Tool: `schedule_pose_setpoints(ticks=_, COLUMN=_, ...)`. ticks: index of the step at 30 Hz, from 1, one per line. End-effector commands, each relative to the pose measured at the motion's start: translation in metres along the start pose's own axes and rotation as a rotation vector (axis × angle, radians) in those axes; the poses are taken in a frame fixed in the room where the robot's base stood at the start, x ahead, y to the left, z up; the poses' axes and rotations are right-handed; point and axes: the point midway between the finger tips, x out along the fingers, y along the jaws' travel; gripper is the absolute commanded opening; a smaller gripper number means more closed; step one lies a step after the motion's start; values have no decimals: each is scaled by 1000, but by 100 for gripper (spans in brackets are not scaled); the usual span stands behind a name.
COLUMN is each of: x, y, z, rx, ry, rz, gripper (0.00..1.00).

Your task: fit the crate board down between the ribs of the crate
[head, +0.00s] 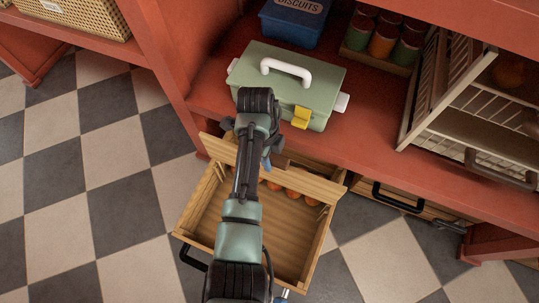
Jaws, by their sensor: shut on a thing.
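The wooden crate (205,207) is open at the top, low in front of the red shelf. Its ribs (314,220) show on the inner side walls. The board appears raised above the crate floor. Whether its ends are between the ribs I cannot tell.
Several orange items (292,193) sit in the far part of the crate. A green toolbox (290,82) with a white handle stands on the red shelf just behind. A blue biscuit tin (295,22), canisters (382,40) and a white wire rack (455,90) are farther back and right.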

Motion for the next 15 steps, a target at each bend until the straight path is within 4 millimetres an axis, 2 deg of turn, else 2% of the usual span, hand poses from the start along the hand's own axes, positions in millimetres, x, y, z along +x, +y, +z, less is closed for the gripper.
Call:
schedule_pose_setpoints(ticks=1, x=-2, y=0, z=0, rx=0, ry=0, rz=0, gripper=0)
schedule_pose_setpoints(ticks=15, x=45, y=0, z=5, rx=0, ry=0, rz=1, gripper=0)
